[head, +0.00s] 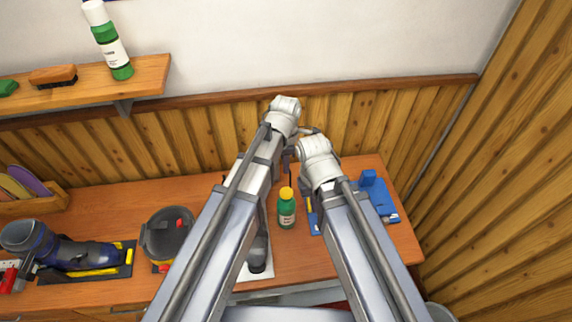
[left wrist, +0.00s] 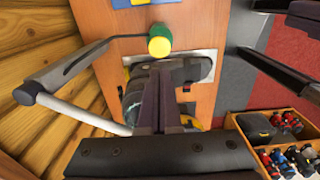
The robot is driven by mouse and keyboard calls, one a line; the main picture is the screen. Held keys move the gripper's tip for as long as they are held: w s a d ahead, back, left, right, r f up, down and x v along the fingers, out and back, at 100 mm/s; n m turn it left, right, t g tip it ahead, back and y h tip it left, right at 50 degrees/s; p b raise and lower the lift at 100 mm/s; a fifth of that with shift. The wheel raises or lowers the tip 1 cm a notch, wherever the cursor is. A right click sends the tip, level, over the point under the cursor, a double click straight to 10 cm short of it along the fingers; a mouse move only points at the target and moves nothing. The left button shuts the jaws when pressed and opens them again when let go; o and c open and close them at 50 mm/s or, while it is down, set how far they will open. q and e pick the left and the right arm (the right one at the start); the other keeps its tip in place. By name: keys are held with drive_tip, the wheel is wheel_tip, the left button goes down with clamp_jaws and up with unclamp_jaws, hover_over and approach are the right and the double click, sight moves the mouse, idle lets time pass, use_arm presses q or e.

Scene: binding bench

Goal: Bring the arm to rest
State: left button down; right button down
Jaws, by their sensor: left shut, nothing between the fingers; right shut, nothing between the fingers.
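Both my arms reach forward over the wooden bench (head: 110,205). My left gripper (head: 284,106) is the higher one, near the wood-panelled back wall. In the left wrist view its dark fingers (left wrist: 160,95) are shut with nothing between them. They hang above a dark power tool (left wrist: 200,70), hiding part of it. My right gripper (head: 317,155) is just right of and lower than the left one, close to it. It is shut and empty; its fingertips are largely hidden in the head view.
A green bottle with a yellow cap (head: 286,211) stands between my arms. A blue item (head: 376,197) is at the right. A blue power tool (head: 88,255) and round grey object (head: 167,238) sit left. A shelf (head: 143,74) holds a brush and bottle.

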idle(0.3)
use_arm(q)
drive_tip(key=s+a+m, duration=0.4)
drive_tip(key=a+m, duration=0.3)
drive_tip(key=m, duration=0.3)
drive_tip(key=s+a+m, duration=0.3)
drive_tip(key=a+m, duration=0.4)
drive_tip(key=m, duration=0.3)
drive_tip(key=s+d+f+m+b, duration=0.1)
drive_tip(key=s+d+f+b, duration=0.1)
drive_tip(key=f+b, duration=0.5)
drive_tip(key=s+d+f+m+b, duration=0.1)
drive_tip(key=s+d+f+b, duration=0.1)
drive_tip(key=d+f+b, duration=0.3)
drive_tip(key=s+d+f+m+y+b, duration=0.1)
drive_tip(key=d+f+b, duration=0.3)
drive_tip(key=f+b, duration=0.6)
drive_tip(key=shift+s+f+m, duration=0.2)
drive_tip(key=shift+s+m, duration=0.3)
drive_tip(key=shift+s, duration=0.2)
drive_tip(key=c, duration=1.6)
unclamp_jaws()
